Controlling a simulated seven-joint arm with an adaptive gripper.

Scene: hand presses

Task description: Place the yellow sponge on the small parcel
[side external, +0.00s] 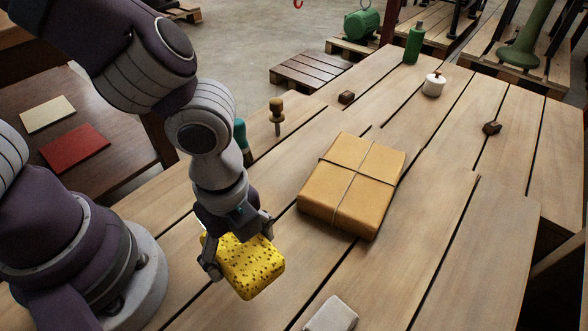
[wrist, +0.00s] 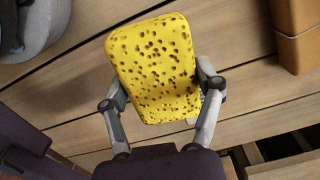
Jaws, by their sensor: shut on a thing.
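The yellow sponge (side external: 252,267) is a rounded block with dark pores. My gripper (side external: 240,257) is shut on the sponge, with a finger on either side. The wrist view also shows the sponge (wrist: 155,62) between the two fingers of my gripper (wrist: 163,98). The sponge looks held above the table, tilted. The small parcel (side external: 352,183) is a brown box tied with string, lying flat on the table to the right of and beyond my gripper. Its top is bare. A part of the parcel (wrist: 297,40) shows at the right edge of the wrist view.
The plank table (side external: 440,230) has gaps between boards. A pale block (side external: 331,314) lies at the near edge. A wooden-handled tool (side external: 277,112) and a teal-topped item (side external: 240,135) stand behind my gripper. A white pot (side external: 434,85), green bottle (side external: 414,45) and two small brown blocks are farther back.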

